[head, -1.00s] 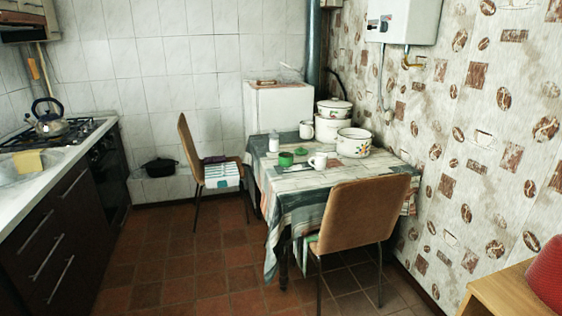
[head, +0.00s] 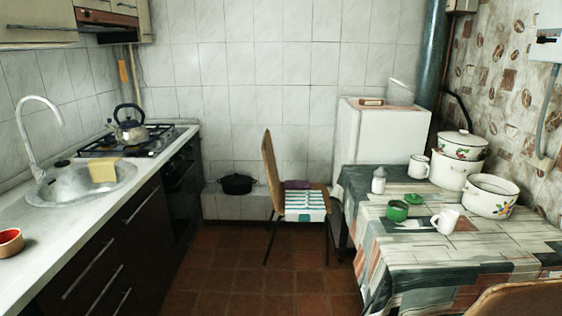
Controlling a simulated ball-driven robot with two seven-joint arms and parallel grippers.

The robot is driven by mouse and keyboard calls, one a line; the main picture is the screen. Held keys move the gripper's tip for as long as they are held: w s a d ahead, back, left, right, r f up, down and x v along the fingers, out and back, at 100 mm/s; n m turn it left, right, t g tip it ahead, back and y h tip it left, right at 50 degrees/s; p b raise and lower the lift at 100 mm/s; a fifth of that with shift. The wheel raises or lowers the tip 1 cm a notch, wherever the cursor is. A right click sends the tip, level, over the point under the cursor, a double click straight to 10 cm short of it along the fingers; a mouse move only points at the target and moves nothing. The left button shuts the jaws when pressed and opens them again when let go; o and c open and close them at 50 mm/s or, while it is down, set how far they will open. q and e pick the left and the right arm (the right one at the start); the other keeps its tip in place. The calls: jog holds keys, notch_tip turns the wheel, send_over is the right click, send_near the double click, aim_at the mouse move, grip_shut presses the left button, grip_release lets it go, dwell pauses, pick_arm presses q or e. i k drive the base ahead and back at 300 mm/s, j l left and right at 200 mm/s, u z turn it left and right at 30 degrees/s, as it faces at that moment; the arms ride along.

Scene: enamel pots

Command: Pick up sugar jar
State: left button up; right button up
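A small white jar with a greyish top (head: 378,182) stands upright near the left far edge of the table (head: 440,258). A green pot (head: 397,212) stands in front of it, with a green lid (head: 414,199) lying beside it. No label shows, so I cannot tell for certain which of these is the sugar jar. A white mug (head: 446,221) stands right of the green pot, and another white mug (head: 419,167) stands farther back. Neither of my grippers is in view.
Enamel pots (head: 491,197) stand on the table's right, two of them stacked (head: 456,158). One chair (head: 283,190) stands left of the table; another chair back (head: 517,299) shows at bottom right. The counter (head: 68,222) lines the left. The tiled floor between is clear.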

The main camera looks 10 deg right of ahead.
aim_at(381, 174)
jog(key=i+z, duration=0.1)
jog(key=i, duration=0.9)
jog(key=i+j+z, duration=0.1)
jog(key=i, duration=0.9)
jog(key=j, duration=0.15)
